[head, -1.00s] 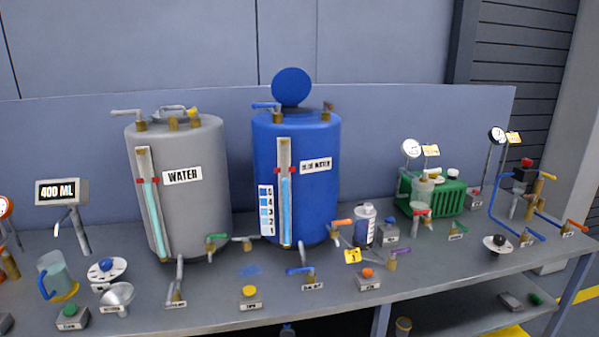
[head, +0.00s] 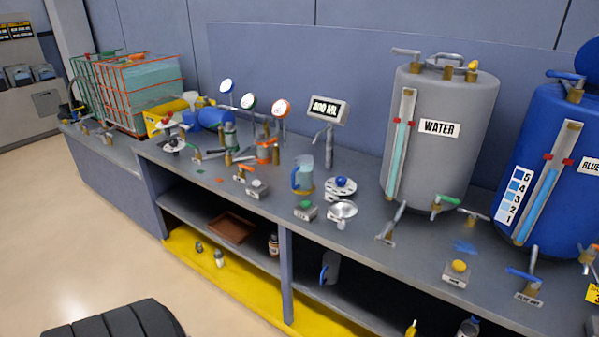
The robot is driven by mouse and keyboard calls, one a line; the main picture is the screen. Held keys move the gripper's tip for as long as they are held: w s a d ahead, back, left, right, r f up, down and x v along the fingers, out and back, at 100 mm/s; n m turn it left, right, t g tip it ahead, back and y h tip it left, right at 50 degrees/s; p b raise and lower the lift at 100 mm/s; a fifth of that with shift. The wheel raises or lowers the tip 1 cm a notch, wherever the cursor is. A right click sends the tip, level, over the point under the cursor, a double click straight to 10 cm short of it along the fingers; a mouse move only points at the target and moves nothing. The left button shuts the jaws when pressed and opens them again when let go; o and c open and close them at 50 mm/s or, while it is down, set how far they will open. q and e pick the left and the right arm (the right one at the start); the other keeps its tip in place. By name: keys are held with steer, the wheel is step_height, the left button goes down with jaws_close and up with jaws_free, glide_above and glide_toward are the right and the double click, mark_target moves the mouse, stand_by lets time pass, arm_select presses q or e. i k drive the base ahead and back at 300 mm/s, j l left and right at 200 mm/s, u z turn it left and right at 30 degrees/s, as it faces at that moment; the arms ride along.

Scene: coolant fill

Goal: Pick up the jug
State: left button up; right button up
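A clear jug with a blue handle (head: 304,177) stands upright on the bench in the middle of the head view, on a yellow-orange base. It seems to hold some bluish liquid. A second clear vessel with a blue handle (head: 330,268) is on the lower shelf, partly in shadow. Neither of my grippers is in view.
Behind the first jug is a spout with a 400 ML display (head: 328,110). A button box (head: 305,210), a round knob plate (head: 340,188) and a funnel (head: 342,213) stand close by. The grey water tank (head: 450,140) is to the right. A caged tank (head: 135,88) stands far left.

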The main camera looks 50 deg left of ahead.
mark_target(301, 176)
steer(key=u, duration=1.5)
steer(key=i+j+z, duration=0.1)
steer(key=z, duration=0.3)
steer(key=j+z, duration=0.15)
steer(key=z, duration=0.3)
steer(key=i+j+z, duration=0.25)
steer(key=j, duration=0.5)
steer(key=j+z, duration=0.3)
steer(key=j, duration=0.4)
steer(key=i+j+z, duration=0.1)
steer(key=j+z, duration=0.15)
steer(key=j, duration=0.55)
